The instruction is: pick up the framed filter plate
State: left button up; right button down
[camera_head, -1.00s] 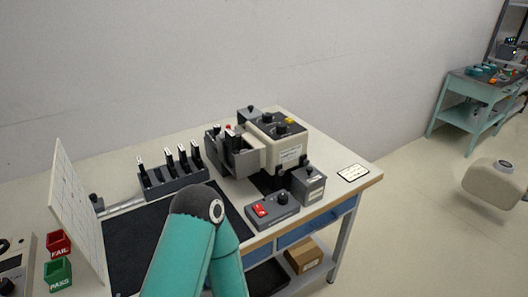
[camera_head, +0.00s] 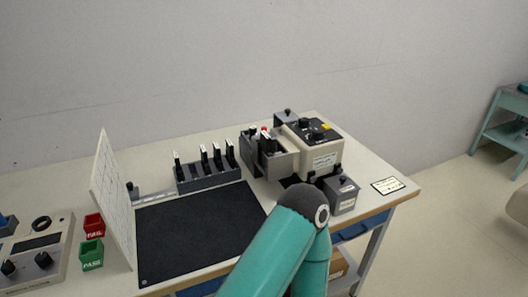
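A grey rack (camera_head: 210,178) stands at the back of the bench and holds several thin upright dark pieces with white upper edges (camera_head: 217,157). Similar upright pieces (camera_head: 266,144) stand in the grey holder of the beige instrument (camera_head: 322,152). I cannot tell which of these, if any, is the framed filter plate. One teal arm of mine rises from the bottom, with its dark joint in front of the bench. Neither gripper shows, and the arm hides part of the bench front.
A black mat (camera_head: 190,232) lies bare mid-bench. A white gridded panel (camera_head: 113,200) stands at its left, beside red FAIL (camera_head: 94,226) and green PASS (camera_head: 91,254) bins. A small grey box (camera_head: 341,195) and white card (camera_head: 388,186) are at right. A teal cart (camera_head: 503,128) stands beyond.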

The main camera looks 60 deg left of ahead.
aim_at(265, 144)
jog(key=u, duration=0.1)
jog(key=k, duration=1.3)
jog(key=u, duration=0.5)
jog(key=i, duration=0.85)
